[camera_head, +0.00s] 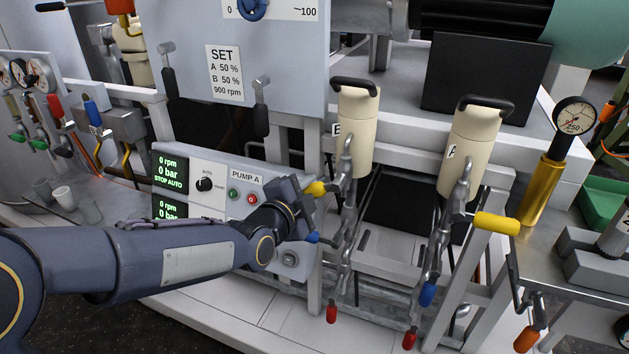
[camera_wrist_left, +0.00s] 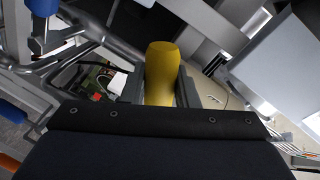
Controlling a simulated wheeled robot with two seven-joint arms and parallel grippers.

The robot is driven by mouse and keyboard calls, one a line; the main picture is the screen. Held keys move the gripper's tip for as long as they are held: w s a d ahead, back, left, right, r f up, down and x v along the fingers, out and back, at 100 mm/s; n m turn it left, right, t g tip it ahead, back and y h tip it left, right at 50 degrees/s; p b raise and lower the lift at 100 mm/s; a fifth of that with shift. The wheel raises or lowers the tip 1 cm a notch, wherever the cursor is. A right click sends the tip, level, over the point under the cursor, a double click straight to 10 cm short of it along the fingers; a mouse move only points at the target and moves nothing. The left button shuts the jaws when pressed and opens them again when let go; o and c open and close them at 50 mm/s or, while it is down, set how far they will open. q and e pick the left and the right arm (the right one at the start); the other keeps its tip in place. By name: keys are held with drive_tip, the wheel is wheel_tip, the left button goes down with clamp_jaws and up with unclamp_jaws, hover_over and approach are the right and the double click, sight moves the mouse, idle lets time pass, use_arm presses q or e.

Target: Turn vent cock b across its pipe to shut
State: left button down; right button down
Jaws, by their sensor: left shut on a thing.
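The yellow cock handle (camera_head: 316,188) sits on the pipe (camera_head: 347,195) below the cream canister marked B (camera_head: 357,125). In the head view it points left from the pipe, roughly across it. My left gripper (camera_head: 308,193) is shut on this yellow handle; the wrist view shows the handle (camera_wrist_left: 162,72) upright between the jaws. The gripper's fingers are partly hidden by my wrist in the head view. I cannot read a label naming the cock. My right gripper is not in view.
A blue handle (camera_head: 313,237) is close below my left gripper. The canister marked A (camera_head: 477,145) has its own yellow handle (camera_head: 496,222) to the right. Red handles (camera_head: 331,313) hang lower. The pump A panel (camera_head: 236,196) stands left, behind my wrist.

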use_arm(q)
drive_tip(key=r+m+p, duration=0.1)
drive_tip(key=p, duration=0.1)
drive_tip(key=r+m+p, duration=0.1)
drive_tip(key=p, duration=0.1)
drive_tip(key=shift+a+m+y, duration=0.2)
drive_tip(key=shift+m+y, duration=0.2)
drive_tip(key=shift+w+a+r+m+y+p, duration=0.1)
drive_tip(key=shift+r+m+y+p, duration=0.25)
drive_tip(key=shift+m+p, duration=0.7)
drive_tip(key=c, duration=1.2)
unclamp_jaws()
drive_tip(key=shift+o, duration=0.2)
drive_tip(key=p+v, duration=0.1)
drive_tip(key=v, duration=0.6)
drive_tip(key=shift+s+p, duration=0.4)
drive_tip(key=shift+a, duration=0.1)
